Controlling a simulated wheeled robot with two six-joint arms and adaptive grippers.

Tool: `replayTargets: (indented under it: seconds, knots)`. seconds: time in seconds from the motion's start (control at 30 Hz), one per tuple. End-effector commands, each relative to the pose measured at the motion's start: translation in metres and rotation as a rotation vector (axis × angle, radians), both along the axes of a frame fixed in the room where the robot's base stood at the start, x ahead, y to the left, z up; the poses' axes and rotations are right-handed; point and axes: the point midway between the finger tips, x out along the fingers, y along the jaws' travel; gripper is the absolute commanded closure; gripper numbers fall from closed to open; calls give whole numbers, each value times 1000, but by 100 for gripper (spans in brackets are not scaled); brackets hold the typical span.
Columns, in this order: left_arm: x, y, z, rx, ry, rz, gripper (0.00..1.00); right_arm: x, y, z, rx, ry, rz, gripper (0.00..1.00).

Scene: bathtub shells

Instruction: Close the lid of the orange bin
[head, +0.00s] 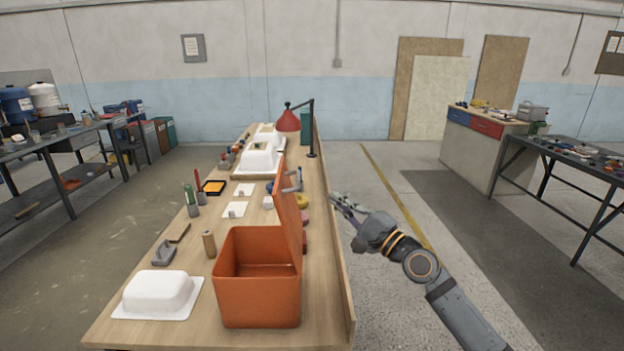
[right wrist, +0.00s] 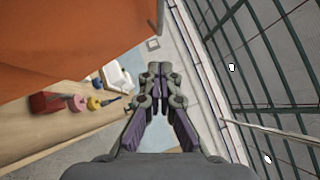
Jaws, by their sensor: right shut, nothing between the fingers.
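The orange bin (head: 258,301) stands on the wooden workbench near its front end, and its inside looks empty. Its lid (head: 289,205) stands upright, hinged along the bin's right side, so the bin is open. My right gripper (head: 336,201) is to the right of the lid, past the bench's right edge, at about the height of the lid. In the right wrist view the gripper (right wrist: 160,70) is shut with nothing between its fingers. The orange lid (right wrist: 75,40) fills the upper left there, apart from the fingers. My left gripper is not in view.
A white tub shell (head: 160,293) lies left of the bin. A wooden cylinder (head: 209,244) and a grey tool (head: 163,253) stand near it. A red lamp (head: 288,121) and more white shells (head: 259,158) are farther back.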

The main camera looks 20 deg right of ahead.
Motion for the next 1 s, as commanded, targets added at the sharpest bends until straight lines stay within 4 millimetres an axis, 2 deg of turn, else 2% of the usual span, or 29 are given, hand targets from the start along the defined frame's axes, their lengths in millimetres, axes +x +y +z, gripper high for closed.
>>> replayTargets:
  seconds: [0.03,0.23,0.3,0.5,1.0]
  knots:
    - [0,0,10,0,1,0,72,8,3,9,9,-3,-1,100]
    - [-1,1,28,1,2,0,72,39,24,20,7,0,4,100]
    - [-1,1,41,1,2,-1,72,41,35,25,5,1,3,100]
    - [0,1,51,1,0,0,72,46,52,26,0,1,1,100]
    - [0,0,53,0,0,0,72,46,53,26,-18,5,0,100]
